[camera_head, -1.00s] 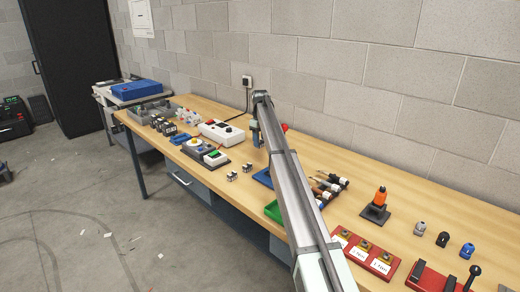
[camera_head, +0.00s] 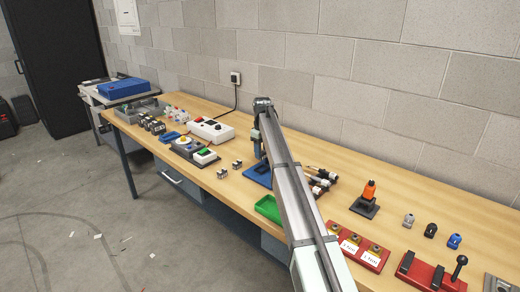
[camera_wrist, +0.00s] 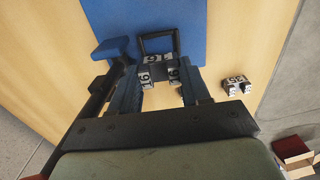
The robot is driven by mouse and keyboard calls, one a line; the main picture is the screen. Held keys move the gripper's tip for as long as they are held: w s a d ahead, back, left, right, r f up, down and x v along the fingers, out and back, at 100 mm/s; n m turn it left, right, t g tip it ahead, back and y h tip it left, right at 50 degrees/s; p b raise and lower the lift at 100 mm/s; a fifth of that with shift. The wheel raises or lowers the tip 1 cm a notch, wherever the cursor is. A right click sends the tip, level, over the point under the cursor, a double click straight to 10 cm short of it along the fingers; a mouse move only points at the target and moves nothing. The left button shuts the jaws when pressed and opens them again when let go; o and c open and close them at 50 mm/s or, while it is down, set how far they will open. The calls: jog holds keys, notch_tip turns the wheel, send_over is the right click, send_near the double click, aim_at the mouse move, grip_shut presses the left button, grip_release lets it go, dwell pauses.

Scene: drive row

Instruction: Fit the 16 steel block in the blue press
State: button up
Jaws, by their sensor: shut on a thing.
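The steel block (camera_wrist: 157,66), with several white labels reading 16, is between the fingertips of my gripper (camera_wrist: 158,80) in the wrist view. My gripper is shut on it. The blue press (camera_wrist: 182,22) lies just beyond the block, with a dark open frame (camera_wrist: 158,40) next to the block and a blue side piece (camera_wrist: 110,47) at left. Whether the block touches the press I cannot tell. In the head view the blue press (camera_head: 256,176) is partly hidden behind my arm, and the block is not visible there.
A green tray (camera_head: 268,208) is in front. Dark-handled tools (camera_head: 320,180) lie to the right, near an orange-topped stand (camera_head: 368,195). A white control box (camera_head: 211,131) stands at left.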

jog(key=shift+f, duration=2.55)
jog(key=shift+f, duration=0.5)
jog(key=o, duration=1.3)
jog(key=shift+w+d, duration=0.1)
notch_tip(320, 180, up, 14)
jog(key=shift+f, duration=0.1)
